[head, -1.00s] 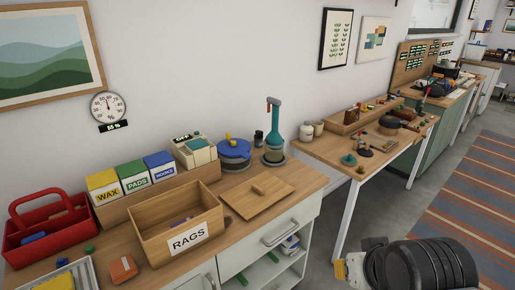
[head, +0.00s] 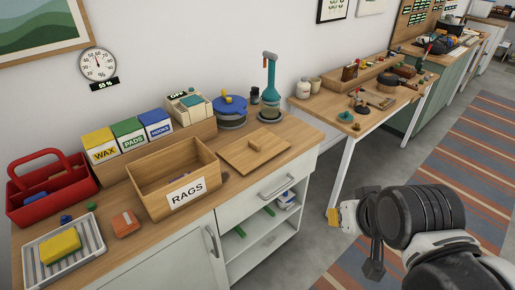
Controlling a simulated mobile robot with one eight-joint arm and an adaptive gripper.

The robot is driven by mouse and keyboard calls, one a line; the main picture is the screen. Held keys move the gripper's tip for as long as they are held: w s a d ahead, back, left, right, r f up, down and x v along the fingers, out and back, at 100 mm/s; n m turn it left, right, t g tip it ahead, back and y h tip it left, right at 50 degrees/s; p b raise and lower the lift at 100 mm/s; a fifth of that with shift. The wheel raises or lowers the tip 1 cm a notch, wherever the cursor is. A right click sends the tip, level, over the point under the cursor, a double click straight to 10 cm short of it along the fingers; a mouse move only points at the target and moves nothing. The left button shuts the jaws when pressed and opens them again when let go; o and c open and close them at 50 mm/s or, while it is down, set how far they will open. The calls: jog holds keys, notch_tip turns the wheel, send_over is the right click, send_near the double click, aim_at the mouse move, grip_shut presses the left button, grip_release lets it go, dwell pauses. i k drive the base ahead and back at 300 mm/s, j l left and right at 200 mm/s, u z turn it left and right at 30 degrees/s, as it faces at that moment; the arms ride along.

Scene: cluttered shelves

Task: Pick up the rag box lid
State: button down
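The rag box (head: 178,178) is an open wooden box labelled RAGS on the white cabinet's wooden top. My arm is at the lower right, over the floor and well away from the lid. My gripper (head: 372,262) seems to be the dark part hanging below the wrist; its fingers are too unclear to tell open from shut.
Behind the lid stand a blue round container (head: 231,110) and a teal bottle-like tool (head: 268,88). Left are a red caddy (head: 50,190), an orange block (head: 126,224) and a tray (head: 85,260) with a yellow sponge (head: 61,245). A wooden workbench (head: 345,122) stands to the right.

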aim_at(246, 153)
jog(key=i+j, duration=0.3)
jog(key=i+j+z, duration=0.15)
jog(key=i+j, duration=0.2)
jog(key=j, duration=0.15)
jog(key=i+j, duration=0.3)
jog(key=j, duration=0.15)
jog(key=z, duration=0.05)
